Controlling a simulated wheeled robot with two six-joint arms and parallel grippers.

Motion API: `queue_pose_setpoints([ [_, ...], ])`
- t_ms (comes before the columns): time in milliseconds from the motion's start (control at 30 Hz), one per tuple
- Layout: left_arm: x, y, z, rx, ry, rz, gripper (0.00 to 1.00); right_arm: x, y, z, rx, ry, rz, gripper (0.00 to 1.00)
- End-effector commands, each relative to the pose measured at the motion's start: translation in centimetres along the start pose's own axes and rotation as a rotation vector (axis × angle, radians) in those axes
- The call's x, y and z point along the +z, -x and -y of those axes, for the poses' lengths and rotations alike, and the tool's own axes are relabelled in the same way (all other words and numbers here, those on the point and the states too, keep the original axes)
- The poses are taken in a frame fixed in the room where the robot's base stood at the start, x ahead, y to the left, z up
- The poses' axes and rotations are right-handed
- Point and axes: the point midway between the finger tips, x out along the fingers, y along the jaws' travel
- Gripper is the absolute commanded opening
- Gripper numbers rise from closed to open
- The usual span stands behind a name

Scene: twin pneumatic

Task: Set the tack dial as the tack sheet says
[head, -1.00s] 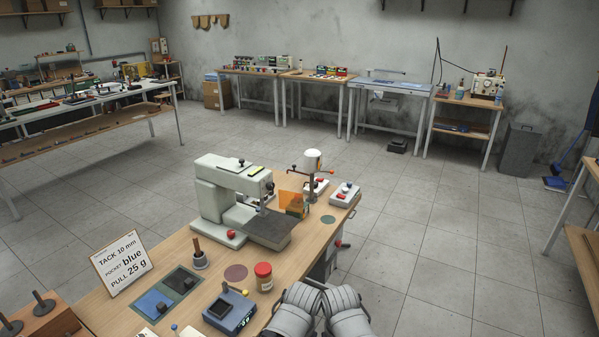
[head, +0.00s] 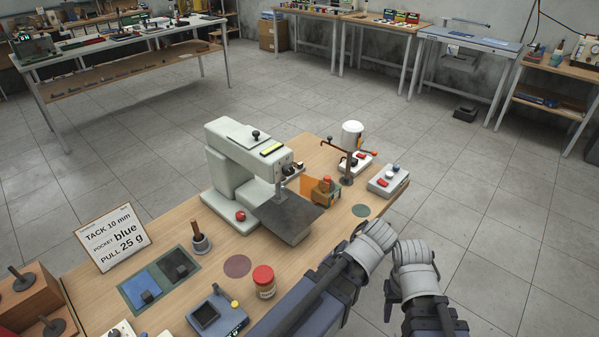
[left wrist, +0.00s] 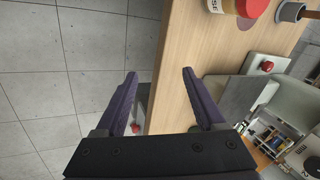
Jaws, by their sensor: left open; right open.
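The tack sheet (head: 112,238) is a framed white card at the table's left; it reads TACK 10 mm, POCKET blue, PULL 25 g. The pale green sewing machine (head: 236,160) stands mid-table. Small dark knobs (head: 288,170) sit on its head end; which is the tack dial, and its setting, are too small to tell. My left gripper (left wrist: 160,78) is open and empty by the table edge in the left wrist view, apart from the machine (left wrist: 293,98). My right gripper (head: 391,298) is partly hidden by its wrist, off the table's right edge, holding nothing visible.
A red-lidded jar (head: 264,281), a blue-grey scale-like device (head: 215,313), a dark cup with a wooden handle (head: 201,244) and blue and dark trays (head: 142,291) stand near the front. An orange-shielded block (head: 325,190) and a white button box (head: 388,180) stand right.

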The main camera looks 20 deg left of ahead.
Motion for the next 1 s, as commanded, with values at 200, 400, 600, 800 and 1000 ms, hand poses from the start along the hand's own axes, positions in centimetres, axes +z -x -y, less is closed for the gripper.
queue_pose_setpoints([
  [200, -7.5, -0.4, 8.8, -0.451, 0.429, -0.254, 0.71, -0.2, -3.3, 0.3, 0.0, 0.0, 0.0, 0.5],
  [400, -11.9, 3.4, 14.3, -0.727, 0.7, -0.566, 0.71, -0.3, -4.9, 0.5, 0.0, 0.0, 0.0, 0.5],
  [600, -13.9, 6.5, 16.5, -0.847, 0.82, -0.778, 0.71, -0.3, -5.6, 0.5, 0.0, 0.0, 0.0, 0.5],
  [800, -14.3, 7.5, 17.0, -0.873, 0.846, -0.835, 0.71, -0.3, -5.7, 0.5, 0.0, 0.0, 0.0, 0.5],
  [1000, -14.6, 6.9, 18.4, -0.873, 0.846, -0.832, 0.71, -0.3, -5.7, 0.5, 0.0, 0.0, 0.0, 0.5],
])
